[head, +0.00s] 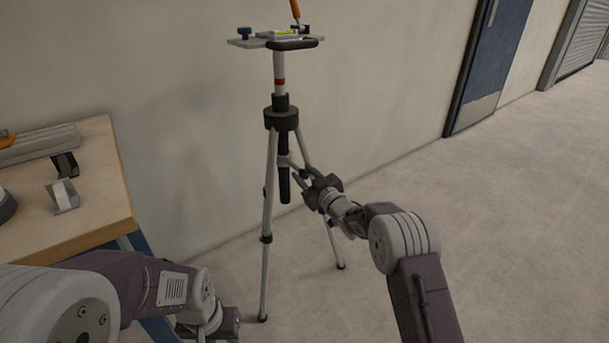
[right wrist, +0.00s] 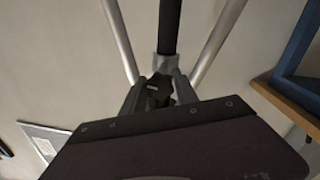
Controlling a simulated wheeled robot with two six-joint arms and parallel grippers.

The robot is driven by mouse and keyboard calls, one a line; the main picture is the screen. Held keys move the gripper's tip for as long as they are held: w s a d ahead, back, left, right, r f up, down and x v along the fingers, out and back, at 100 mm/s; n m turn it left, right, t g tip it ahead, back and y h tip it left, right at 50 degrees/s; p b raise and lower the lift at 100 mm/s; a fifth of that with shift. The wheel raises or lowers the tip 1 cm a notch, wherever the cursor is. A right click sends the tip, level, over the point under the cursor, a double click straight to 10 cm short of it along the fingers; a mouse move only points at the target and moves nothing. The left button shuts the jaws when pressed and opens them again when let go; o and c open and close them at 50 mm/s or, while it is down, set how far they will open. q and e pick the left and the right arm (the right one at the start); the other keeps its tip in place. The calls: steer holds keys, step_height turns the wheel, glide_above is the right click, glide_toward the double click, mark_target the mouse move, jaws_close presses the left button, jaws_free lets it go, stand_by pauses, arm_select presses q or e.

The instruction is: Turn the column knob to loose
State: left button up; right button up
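A tripod (head: 268,190) with grey legs stands by the wall, its dark centre column (head: 284,180) hanging between the legs. In the right wrist view the black column (right wrist: 169,30) enters a grey collar (right wrist: 167,66). A small dark knob (right wrist: 158,88) with a pale mark sits below that collar. My right gripper (head: 308,177) reaches in from the right at the column. Its two grey fingers (right wrist: 160,96) stand on both sides of the knob, very close to it; whether they touch it I cannot tell. My left gripper (head: 215,325) is low at the bottom edge, its fingers not clear.
The tripod's top plate (head: 245,43) bears a level, a blue knob and an orange-handled tool. A wooden workbench (head: 95,225) with metal parts is at the left. A blue door (head: 490,60) is at the back. The floor at the right is clear.

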jaws_close()
steer(key=shift+f+n+b, duration=0.1)
steer(key=shift+n+b, duration=0.25)
steer(key=shift+n, duration=0.05)
steer(key=n+b, duration=0.2)
steer(key=n, duration=0.2)
steer(key=shift+f+y+b, duration=0.1)
steer(key=shift+y+b, duration=0.2)
steer(key=n+b, duration=0.3)
steer(key=n, duration=0.3)
steer(key=shift+t+b, duration=0.3)
steer(key=shift+b, duration=0.05)
steer(key=n+y+b, duration=0.1)
steer(key=n+b, duration=0.2)
steer(key=n, duration=0.2)
steer(key=shift+n+b, duration=0.4)
steer(key=shift+n+g+y+b, duration=0.45)
steer(key=shift+n+b, duration=0.75)
steer(key=shift+n, duration=1.3)
